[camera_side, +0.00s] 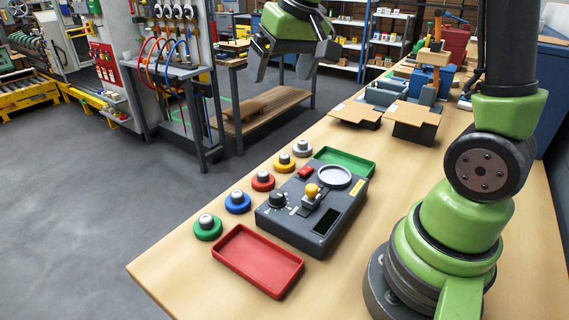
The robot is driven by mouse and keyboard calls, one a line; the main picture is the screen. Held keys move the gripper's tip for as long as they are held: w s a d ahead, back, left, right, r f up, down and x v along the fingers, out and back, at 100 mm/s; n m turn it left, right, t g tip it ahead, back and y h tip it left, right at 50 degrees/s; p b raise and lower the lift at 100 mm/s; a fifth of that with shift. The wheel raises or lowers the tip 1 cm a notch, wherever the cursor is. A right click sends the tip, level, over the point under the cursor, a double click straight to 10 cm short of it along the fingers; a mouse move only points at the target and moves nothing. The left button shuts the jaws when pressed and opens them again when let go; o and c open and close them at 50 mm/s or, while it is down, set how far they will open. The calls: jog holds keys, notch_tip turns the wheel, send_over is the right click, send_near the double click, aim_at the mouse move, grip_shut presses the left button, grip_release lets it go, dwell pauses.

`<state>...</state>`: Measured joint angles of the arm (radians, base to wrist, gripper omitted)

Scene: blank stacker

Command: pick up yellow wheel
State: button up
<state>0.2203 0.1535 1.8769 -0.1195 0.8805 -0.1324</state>
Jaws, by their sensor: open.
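The yellow wheel (285,163) lies flat on the wooden table, a yellow ring with a grey knob in its middle. It sits in a row of similar wheels, between the red wheel (263,181) and the grey-white wheel (303,148). My gripper (283,75) is at the top of the side view, well above the table and the yellow wheel. Its two fingers are spread apart with nothing between them.
The blue wheel (238,202) and green wheel (208,228) continue the row. A dark control box (278,222) with a yellow-topped lever stands right beside the row. A red tray (258,262) lies in front, a green tray (358,159) behind. Cardboard boxes (415,122) stand farther back.

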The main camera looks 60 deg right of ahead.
jog(key=w+d+f+g, duration=0.2)
jog(key=w+d+f, duration=0.45)
jog(key=f, duration=0.35)
jog(key=g, duration=0.1)
send_near(285, 156)
jog(key=shift+a+f+h, duration=0.25)
jog(key=shift+a+h, duration=0.05)
jog(key=shift+a, duration=0.25)
jog(key=f, duration=0.3)
jog(key=shift+w+d+f, duration=0.15)
jog(key=shift+w+f, duration=0.1)
jog(key=shift+f, duration=0.1)
jog(key=shift+w+d+f, duration=0.1)
jog(key=shift+d+f, duration=0.05)
jog(key=shift+f, duration=0.9)
jog(key=shift+w+d+f, duration=0.1)
jog(key=shift+f, duration=0.95)
jog(key=shift+w+d+f, duration=0.1)
jog(key=shift+d+f, duration=0.05)
jog(key=shift+f, duration=0.85)
jog(key=shift+c, duration=0.4)
jog(key=c, duration=1)
